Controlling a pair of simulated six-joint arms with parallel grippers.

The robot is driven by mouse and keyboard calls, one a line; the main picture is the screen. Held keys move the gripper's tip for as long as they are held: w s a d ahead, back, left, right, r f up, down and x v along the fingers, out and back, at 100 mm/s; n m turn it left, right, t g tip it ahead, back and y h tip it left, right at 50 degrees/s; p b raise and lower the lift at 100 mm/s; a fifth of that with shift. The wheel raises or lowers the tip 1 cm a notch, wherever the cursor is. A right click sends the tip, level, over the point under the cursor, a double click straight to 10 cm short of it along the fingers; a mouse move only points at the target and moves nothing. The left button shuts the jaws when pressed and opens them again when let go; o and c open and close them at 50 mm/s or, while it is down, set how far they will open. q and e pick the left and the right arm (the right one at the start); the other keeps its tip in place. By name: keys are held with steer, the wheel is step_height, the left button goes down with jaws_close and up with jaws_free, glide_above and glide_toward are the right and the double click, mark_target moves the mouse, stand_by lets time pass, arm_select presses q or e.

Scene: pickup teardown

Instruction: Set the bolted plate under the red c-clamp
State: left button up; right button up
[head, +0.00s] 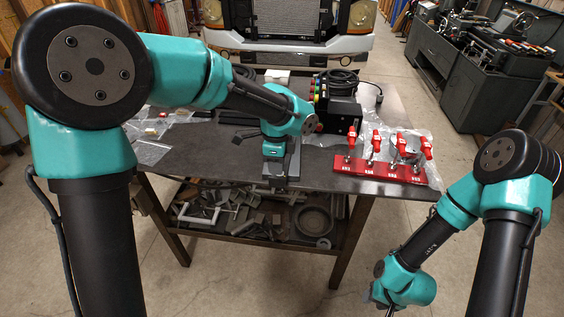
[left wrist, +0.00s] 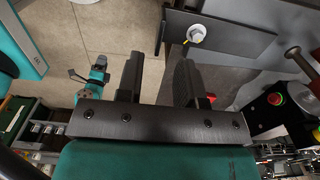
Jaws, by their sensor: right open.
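The bolted plate is a grey plate (head: 293,160) near the front edge of the table, partly hidden by my left gripper. In the left wrist view the plate (left wrist: 235,38) shows a bolt head (left wrist: 196,34) near its end. My left gripper (head: 272,175) hangs at the plate in the head view. Its two fingers (left wrist: 158,80) are apart with nothing seen between them. My right gripper (head: 384,303) is low in front of the table, cut by the lower frame edge and open. I cannot make out a red c-clamp for certain.
A red bar (head: 380,172) with several red-handled clamps stands on clear plastic at the table's right front. A black control box (head: 344,112) with cable is behind it. Plastic bags (head: 150,152) lie at left. The lower shelf holds grey metal parts and clamps.

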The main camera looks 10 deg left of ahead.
mark_target(277, 178)
arm_select(q)
steer(key=shift+f, duration=0.1)
steer(key=shift+f, duration=3.45)
jaws_close()
